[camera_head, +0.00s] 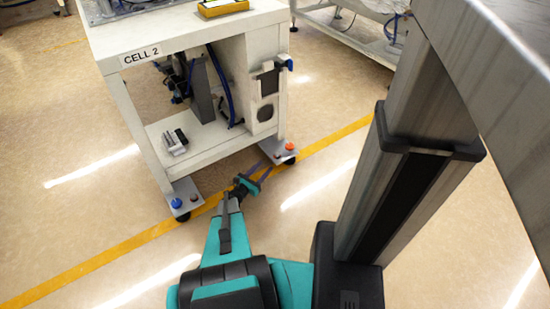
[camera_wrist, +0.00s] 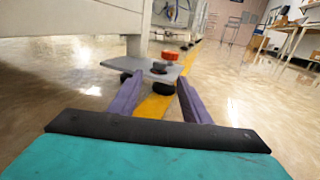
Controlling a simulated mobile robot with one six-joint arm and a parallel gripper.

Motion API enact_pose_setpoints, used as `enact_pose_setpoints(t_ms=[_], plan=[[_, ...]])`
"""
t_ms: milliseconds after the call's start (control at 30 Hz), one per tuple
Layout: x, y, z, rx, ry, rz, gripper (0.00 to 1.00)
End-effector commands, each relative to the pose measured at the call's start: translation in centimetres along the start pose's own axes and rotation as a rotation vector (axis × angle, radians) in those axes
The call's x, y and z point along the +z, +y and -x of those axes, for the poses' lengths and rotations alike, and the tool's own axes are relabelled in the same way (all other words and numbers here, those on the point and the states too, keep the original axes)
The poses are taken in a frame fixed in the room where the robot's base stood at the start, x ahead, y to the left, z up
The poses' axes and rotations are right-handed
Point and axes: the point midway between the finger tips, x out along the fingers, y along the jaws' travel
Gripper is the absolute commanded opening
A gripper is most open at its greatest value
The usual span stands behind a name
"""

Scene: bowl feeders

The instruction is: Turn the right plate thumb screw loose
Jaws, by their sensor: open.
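The right plate (camera_head: 277,146) sticks out at the foot of the white CELL 2 cart's right front leg, low above the floor. A red-orange thumb screw (camera_head: 290,147) stands on it, with a smaller orange piece beside it. In the wrist view the red screw (camera_wrist: 169,55) stands upright on the grey plate (camera_wrist: 145,65), ahead of the fingers. My gripper (camera_wrist: 160,77) is open and empty, its two purple fingers spread and pointing at the plate. It also shows low before the plate in the head view (camera_head: 271,168). I see no contact with the screw.
The left plate (camera_head: 185,196) with a blue screw (camera_head: 176,203) is at the cart's other front leg. A black caster (camera_wrist: 163,88) sits under the right plate. A yellow floor line (camera_head: 110,261) passes the cart. Floor in front is clear.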

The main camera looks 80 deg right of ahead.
Motion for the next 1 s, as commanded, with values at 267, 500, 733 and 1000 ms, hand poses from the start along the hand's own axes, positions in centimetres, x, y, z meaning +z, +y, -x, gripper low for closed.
enact_pose_setpoints(t_ms=[267,500,733,1000], plan=[[-0.2,0.0,-4.2,-0.001,-0.001,0.000,0.43],[-0.2,0.0,-7.6,-0.001,-0.001,0.000,0.43],[-0.2,0.0,-9.8,0.000,0.000,0.001,0.43],[0.0,0.0,-10.4,0.001,0.000,0.001,0.43]])
